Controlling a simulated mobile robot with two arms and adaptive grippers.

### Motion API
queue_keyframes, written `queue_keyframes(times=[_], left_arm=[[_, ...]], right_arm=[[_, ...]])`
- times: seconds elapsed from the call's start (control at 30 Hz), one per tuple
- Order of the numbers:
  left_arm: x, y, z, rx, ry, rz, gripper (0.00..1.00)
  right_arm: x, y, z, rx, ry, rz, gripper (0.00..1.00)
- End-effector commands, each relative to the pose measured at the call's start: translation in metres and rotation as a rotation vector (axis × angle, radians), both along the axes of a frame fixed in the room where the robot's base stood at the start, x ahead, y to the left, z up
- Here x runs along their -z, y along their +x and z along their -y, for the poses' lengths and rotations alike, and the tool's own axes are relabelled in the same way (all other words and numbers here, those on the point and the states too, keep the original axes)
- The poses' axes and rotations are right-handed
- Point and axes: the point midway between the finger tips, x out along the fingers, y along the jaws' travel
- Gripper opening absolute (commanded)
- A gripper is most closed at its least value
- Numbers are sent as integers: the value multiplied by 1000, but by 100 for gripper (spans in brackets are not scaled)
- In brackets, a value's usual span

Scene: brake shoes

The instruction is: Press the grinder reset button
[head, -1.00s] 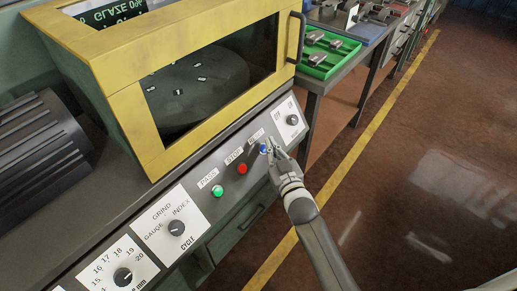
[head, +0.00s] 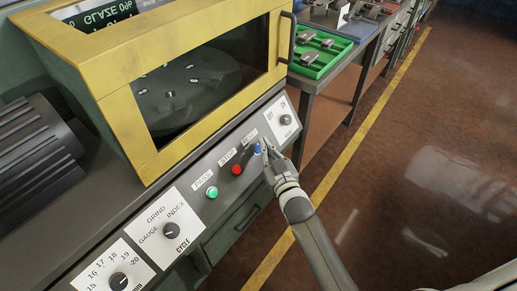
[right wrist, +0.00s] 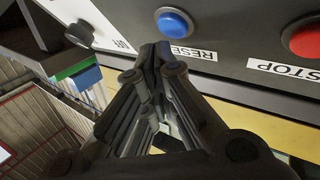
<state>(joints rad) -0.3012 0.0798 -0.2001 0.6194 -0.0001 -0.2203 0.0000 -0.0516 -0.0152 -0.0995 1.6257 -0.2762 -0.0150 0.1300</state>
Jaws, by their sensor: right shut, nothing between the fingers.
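The blue reset button (head: 257,149) is on the sloped grey front panel of the grinder, right of the red stop button (head: 237,170). In the right wrist view the blue button (right wrist: 174,22) stands clear above a label reading RESET (right wrist: 193,52). My right gripper (head: 265,146) is at the panel beside the blue button, with its fingers closed and empty. In the right wrist view the closed fingertips (right wrist: 155,52) are just beside the button and the label; contact with the panel cannot be told. My left gripper is not in view.
A green pass button (head: 212,192), a cycle knob (head: 171,230) and an off/on knob (head: 286,119) share the panel. The yellow-framed grinder window (head: 190,90) is above. A green tray (head: 318,55) with metal parts stands on a bench beyond. Open floor lies right.

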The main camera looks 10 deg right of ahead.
Motion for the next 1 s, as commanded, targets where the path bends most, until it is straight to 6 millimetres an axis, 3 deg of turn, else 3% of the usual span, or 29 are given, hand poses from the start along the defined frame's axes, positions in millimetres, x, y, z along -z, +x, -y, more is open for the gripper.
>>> queue_keyframes(times=[1.0], left_arm=[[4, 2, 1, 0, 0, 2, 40]], right_arm=[[5, 6, -5, 0, 0, 0, 0]])
